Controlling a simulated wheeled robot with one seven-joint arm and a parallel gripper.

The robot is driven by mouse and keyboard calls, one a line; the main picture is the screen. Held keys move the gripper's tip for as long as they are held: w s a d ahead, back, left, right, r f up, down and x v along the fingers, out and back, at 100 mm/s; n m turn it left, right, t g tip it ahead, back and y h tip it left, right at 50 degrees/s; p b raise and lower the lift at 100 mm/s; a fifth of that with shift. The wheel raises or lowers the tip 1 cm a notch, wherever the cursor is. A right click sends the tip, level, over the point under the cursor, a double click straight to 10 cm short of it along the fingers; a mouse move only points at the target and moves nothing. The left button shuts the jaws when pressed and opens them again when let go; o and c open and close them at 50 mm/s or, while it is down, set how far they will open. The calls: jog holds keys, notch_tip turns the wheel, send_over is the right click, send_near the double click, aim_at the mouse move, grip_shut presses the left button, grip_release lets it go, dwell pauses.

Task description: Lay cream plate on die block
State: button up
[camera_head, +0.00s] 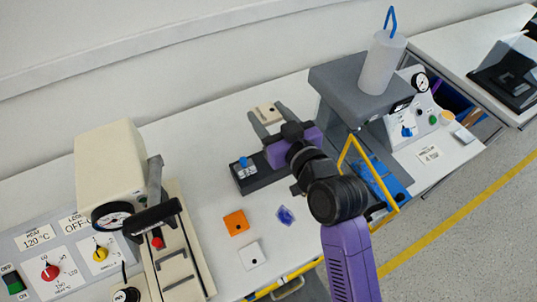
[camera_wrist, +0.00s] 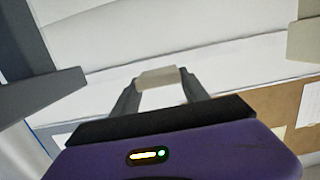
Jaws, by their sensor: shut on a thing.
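The cream plate (camera_head: 265,112) is a small flat piece with a dark spot on it. My gripper (camera_head: 269,116) is shut on it, holding it between the two grey fingertips toward the back of the table. In the wrist view the cream plate (camera_wrist: 158,77) spans the gap between the fingertips (camera_wrist: 160,84).
A dark box with a blue knob (camera_head: 258,172) stands left of my wrist. An orange plate (camera_head: 235,222), a white plate (camera_head: 251,254) and a purple-blue piece (camera_head: 286,215) lie in front. The yellow frame (camera_head: 347,152) and grey press head (camera_head: 345,88) stand close right of my arm.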

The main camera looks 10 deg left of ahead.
notch_tip(320, 180, down, 14)
jog(key=shift+r+b, duration=0.15)
jog(key=shift+b, duration=0.65)
jog(key=shift+f+b, duration=1)
jog(key=shift+f, duration=1.6)
jog(key=shift+f, duration=0.2)
jog(key=o, duration=1)
jog(key=shift+c, duration=0.2)
jog(key=shift+o, duration=0.5)
jog(key=shift+r, duration=0.1)
